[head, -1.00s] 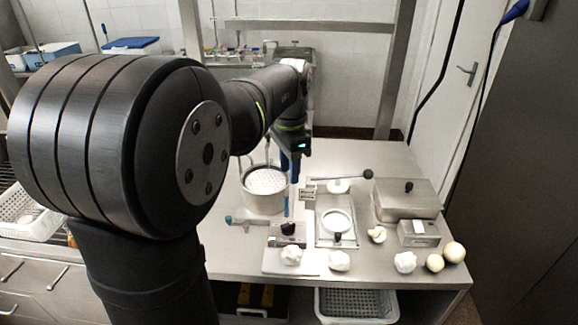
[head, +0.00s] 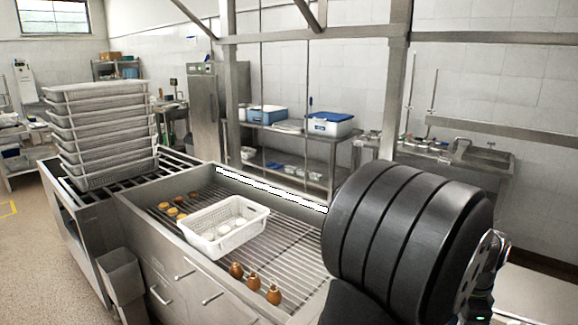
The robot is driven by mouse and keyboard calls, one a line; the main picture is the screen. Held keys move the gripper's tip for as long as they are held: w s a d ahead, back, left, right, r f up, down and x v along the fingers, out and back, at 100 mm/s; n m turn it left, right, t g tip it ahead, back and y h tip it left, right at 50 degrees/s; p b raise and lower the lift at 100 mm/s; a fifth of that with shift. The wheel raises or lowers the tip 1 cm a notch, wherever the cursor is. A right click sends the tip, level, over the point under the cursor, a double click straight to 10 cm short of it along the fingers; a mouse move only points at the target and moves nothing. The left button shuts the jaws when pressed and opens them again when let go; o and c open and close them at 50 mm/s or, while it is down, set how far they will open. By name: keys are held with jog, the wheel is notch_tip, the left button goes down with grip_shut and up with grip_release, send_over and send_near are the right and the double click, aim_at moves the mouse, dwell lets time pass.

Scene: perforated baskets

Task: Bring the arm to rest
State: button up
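My gripper is not in view now. Only the thick, dark, ribbed part of my own arm shows, at the lower right of the head view. A lighter arm part shows beyond it near the right edge. The arm hides the right end of the slatted counter. A white perforated basket (head: 222,239) stands on the metal slats (head: 285,262) with several pale round pieces in it.
A tall stack of perforated baskets (head: 106,135) stands at the left end of the counter.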

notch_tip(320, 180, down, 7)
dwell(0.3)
